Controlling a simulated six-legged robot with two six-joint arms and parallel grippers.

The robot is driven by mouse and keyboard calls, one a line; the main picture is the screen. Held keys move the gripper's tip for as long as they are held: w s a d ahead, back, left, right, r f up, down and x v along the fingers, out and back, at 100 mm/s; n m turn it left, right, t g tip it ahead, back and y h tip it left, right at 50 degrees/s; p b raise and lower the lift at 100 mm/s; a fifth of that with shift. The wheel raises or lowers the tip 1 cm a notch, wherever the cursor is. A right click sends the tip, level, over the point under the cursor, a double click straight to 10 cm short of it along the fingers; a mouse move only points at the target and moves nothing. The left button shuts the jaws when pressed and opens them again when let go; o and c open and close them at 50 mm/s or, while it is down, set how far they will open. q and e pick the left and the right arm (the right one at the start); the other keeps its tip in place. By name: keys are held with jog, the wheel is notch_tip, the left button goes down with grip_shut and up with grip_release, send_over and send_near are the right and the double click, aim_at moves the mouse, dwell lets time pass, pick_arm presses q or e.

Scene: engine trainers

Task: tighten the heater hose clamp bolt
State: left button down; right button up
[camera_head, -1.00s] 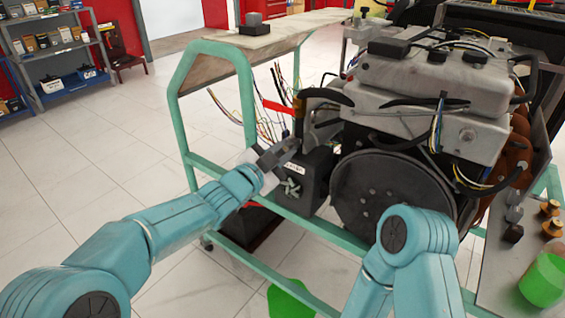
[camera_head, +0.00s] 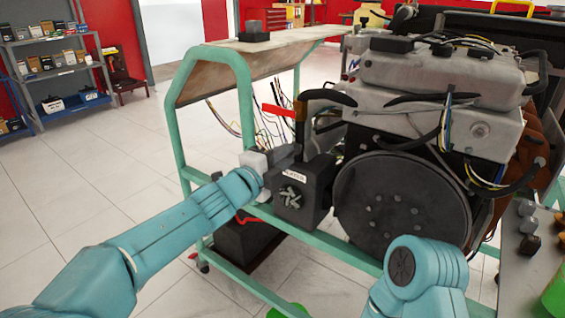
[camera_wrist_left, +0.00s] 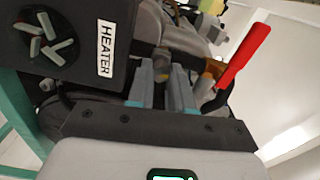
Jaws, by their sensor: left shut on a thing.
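The black heater box (camera_head: 318,190) with its small fan and label stands left of the engine in the head view. The box's HEATER label (camera_wrist_left: 106,49) is readable in the left wrist view. My left gripper (camera_head: 292,153) is beside the top of the box, its tips hard to make out. In the left wrist view its two fingers (camera_wrist_left: 162,84) are closed around a small brownish bolt head (camera_wrist_left: 163,76), apparently the hose clamp bolt. The clamp itself is mostly hidden. Part of my right arm shows at the lower right, but its gripper is out of view.
A red handle (camera_head: 278,110) rises close by the gripper; it also shows in the left wrist view (camera_wrist_left: 246,54). The engine (camera_head: 425,120) is to the right. Loose wires hang behind the box. The green stand frame (camera_head: 176,135) borders the left side, with open floor beyond.

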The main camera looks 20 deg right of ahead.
pick_arm(q)
jog(key=shift+m, duration=0.7)
jog(key=c, duration=1)
grip_release()
jog(key=b+v, duration=0.1)
jog(key=v, duration=1.5)
jog(key=shift+s+a+f, duration=0.1)
jog(key=shift+s+a, duration=0.05)
